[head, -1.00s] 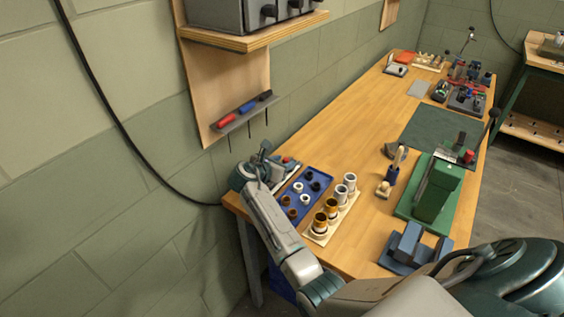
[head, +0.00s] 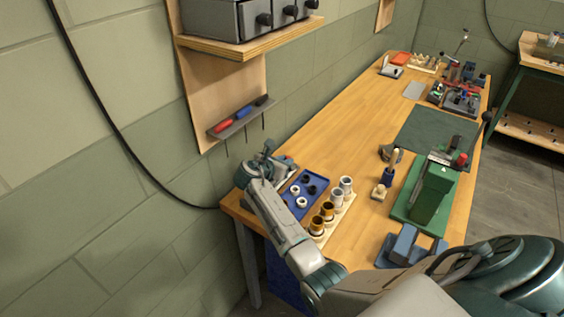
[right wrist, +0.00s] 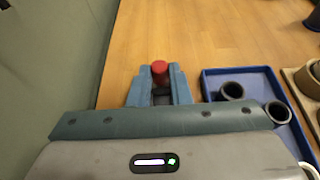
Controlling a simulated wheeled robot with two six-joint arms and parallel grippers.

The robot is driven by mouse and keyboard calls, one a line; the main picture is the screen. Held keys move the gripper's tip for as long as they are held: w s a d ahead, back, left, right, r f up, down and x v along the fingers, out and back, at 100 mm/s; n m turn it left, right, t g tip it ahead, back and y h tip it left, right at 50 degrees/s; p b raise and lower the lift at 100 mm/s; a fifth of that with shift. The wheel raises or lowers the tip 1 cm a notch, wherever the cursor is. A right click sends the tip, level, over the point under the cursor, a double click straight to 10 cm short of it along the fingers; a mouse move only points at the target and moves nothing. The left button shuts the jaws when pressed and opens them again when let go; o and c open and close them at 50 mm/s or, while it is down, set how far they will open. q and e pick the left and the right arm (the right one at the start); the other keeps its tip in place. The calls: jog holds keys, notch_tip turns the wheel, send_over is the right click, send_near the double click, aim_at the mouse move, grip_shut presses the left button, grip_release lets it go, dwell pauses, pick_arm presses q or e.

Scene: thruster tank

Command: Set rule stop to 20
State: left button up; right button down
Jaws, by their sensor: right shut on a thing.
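My right gripper (head: 268,150) is over the far left end of the bench in the head view. In the right wrist view my right gripper (right wrist: 158,80) is shut on a small red cylindrical piece (right wrist: 160,70), whose round top shows between the fingers. I cannot tell whether this red piece is the rule stop. No rule scale or number 20 can be read in either view; the gripper and wrist may hide it. My left gripper is not in view.
A blue tray (head: 293,207) with dark and white rings is close beside my right arm. A wooden rack (head: 335,223) of cups stands right of it. A green press (head: 432,190) is farther right. A tool rack (head: 240,118) hangs on the wall.

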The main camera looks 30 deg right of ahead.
jog(key=c, duration=1.3)
grip_release()
jog(key=shift+a, duration=0.1)
jog(key=b+v, duration=0.2)
jog(key=v, duration=0.8)
jog(key=shift+w, duration=0.1)
jog(key=shift+s+a+r, duration=0.2)
jog(key=shift+a, duration=0.1)
jog(key=shift+f, duration=0.1)
